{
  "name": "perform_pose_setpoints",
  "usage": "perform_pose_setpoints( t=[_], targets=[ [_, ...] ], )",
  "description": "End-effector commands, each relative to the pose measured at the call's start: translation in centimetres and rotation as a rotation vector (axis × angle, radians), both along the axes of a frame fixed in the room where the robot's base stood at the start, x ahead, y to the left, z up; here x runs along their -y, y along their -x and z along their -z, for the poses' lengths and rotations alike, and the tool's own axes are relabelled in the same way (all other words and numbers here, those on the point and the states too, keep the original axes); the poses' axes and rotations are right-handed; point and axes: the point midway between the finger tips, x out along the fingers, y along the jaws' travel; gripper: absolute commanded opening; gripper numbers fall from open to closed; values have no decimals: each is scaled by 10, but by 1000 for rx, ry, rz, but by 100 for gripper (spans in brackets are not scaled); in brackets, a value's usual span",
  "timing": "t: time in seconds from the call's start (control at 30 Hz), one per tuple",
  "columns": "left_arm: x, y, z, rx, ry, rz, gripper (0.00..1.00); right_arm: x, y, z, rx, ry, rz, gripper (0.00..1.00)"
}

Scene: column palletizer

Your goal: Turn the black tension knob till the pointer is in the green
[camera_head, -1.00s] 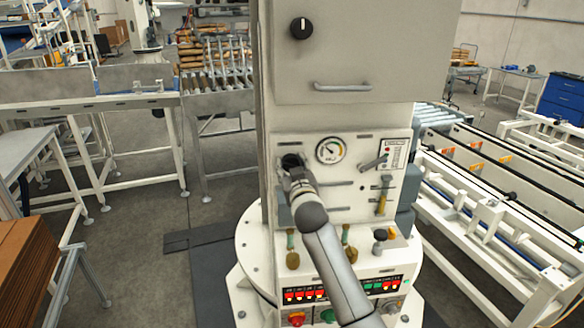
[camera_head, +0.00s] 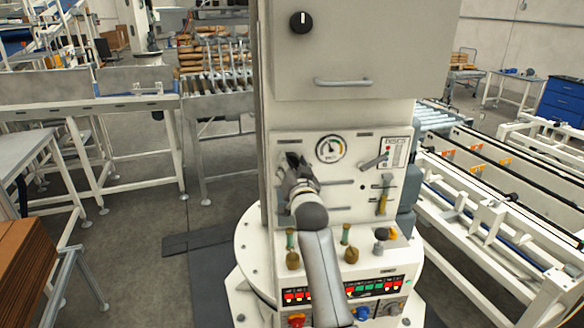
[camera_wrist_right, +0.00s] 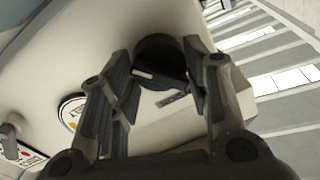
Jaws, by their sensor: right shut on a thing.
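The black tension knob (camera_wrist_right: 160,58) sits between the fingers of my right gripper (camera_wrist_right: 160,75) in the right wrist view, its white mark showing. The fingers are shut on its sides. In the head view my right gripper (camera_head: 293,160) covers the knob on the white panel (camera_head: 345,197). The round gauge (camera_head: 330,149) is just right of the gripper, with a coloured arc. Its pointer looks close to upright, leaning a little left; I cannot tell exactly whether it is in the green. Part of the gauge (camera_wrist_right: 72,112) also shows in the wrist view. My left gripper is out of view.
A lever (camera_head: 374,161) and a yellow-handled part (camera_head: 383,200) are right of the gauge. Below stand brass-coloured knobs (camera_head: 292,259) and a row of red and green indicators (camera_head: 345,291). Another black knob (camera_head: 301,22) is on the cabinet door above.

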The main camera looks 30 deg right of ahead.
Motion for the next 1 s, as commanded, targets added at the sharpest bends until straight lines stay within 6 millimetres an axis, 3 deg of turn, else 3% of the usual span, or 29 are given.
perform_pose_setpoints(
  t=[0.53,0.57,0.7,1.0],
  targets=[
    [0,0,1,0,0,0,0,0,0,0,16,-30,0,20],
    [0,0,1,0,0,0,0,0,0,0,16,-30,0,47],
    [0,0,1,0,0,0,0,0,0,0,16,-29,0,65],
    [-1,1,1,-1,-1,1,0,0,0,0,16,-29,0,66]
  ],
)
